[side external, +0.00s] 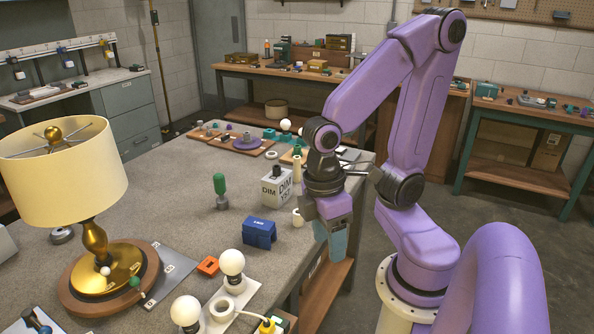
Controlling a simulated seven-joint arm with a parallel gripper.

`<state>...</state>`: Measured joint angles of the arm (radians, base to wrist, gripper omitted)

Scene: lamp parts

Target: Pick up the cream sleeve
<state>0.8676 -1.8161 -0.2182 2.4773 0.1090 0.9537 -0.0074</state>
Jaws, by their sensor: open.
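A small cream cylindrical piece (298,219), which looks like the cream sleeve, stands on the grey table near its right edge. A taller, slim cream tube (297,168) stands farther back, beside the grey DIM box; I cannot tell for certain which is the sleeve. My gripper (335,250) points down just right of the small cream piece, by the table's right edge, apart from it. The gripper is open, its fingers seen nearly edge-on, and I see nothing between them.
The DIM box (279,188), a blue block (260,233) and a green-handled tool (220,190) stand close by on the left. A lamp (90,255) and white bulbs (231,262) are nearer the camera. Wooden trays (245,145) lie behind. The table's middle left is clear.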

